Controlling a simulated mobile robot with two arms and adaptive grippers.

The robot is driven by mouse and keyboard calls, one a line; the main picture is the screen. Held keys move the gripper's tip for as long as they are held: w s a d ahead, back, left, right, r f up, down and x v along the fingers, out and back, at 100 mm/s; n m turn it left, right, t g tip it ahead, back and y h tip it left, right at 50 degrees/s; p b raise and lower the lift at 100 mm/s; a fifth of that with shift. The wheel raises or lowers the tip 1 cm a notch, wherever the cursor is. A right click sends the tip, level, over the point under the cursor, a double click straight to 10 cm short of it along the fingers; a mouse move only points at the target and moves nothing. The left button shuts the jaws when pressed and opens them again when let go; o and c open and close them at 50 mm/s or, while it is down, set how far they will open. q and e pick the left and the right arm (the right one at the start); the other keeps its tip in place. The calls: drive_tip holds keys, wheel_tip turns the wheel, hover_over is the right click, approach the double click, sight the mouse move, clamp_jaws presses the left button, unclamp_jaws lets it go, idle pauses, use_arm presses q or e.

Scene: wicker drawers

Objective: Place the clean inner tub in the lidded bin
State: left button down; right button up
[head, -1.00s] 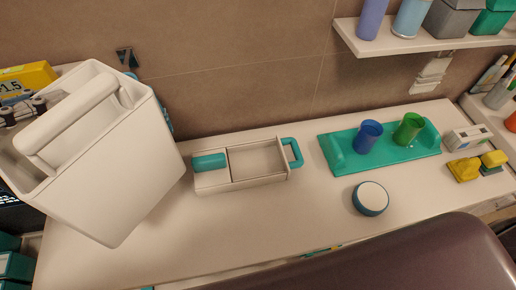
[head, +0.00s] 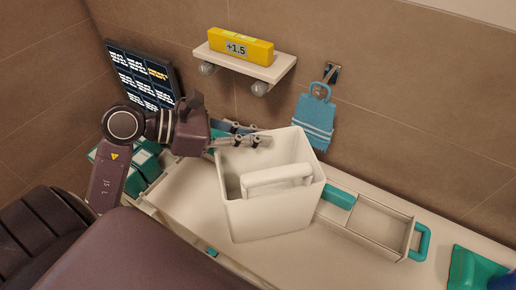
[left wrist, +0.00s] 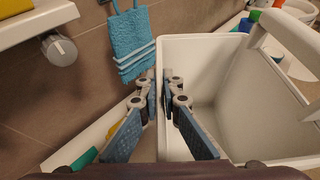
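The inner tub (head: 265,210) is a white open-topped square tub with a thick white bar handle across its opening. It is over the pale counter in the head view; its base looks to rest there. It also shows in the left wrist view (left wrist: 230,120). My left gripper (head: 262,141) is at the tub's back left rim. My right gripper is out of view. I see no lidded bin.
A white drawer-like box (head: 370,220) with teal handles stands right of the tub. A wall shelf (head: 245,65) with a yellow box (head: 240,47) is above my left gripper. A blue towel (head: 312,122) hangs behind the tub. A teal tray (head: 470,270) is far right.

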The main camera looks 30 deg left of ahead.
sight(258, 152)
use_arm(q)
drive_tip(key=shift+f, duration=2.35)
drive_tip(key=shift+f, duration=0.25)
drive_tip(key=c, duration=2.1)
unclamp_jaws()
drive_tip(key=shift+r, duration=0.1)
